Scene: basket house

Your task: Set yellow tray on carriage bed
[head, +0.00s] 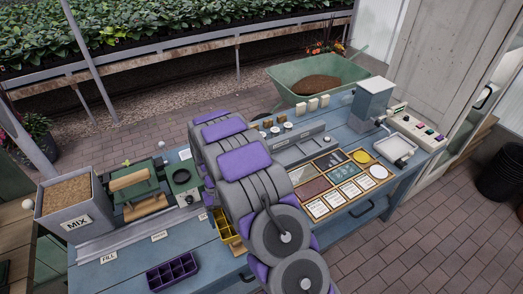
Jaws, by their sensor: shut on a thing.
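A yellow tray with compartments (225,229) shows in part at the left edge of my arm, around the middle of the bench. The rest of it is hidden behind the arm. My gripper is hidden behind my own grey and purple arm links, so its fingers and its contact with the tray do not show. A grey rail (125,233) runs along the left part of the bench, with small labels in front of it, one reading FILL. I cannot make out the carriage bed; the arm covers part of the bench near the rail.
A purple compartment tray (173,272) lies at the bench's front left. A MIX hopper (67,203) and a green machine (133,187) stand at the left. A wooden card board (340,185) and a white scoop-like tray (397,148) are at the right. A wheelbarrow (318,82) stands behind.

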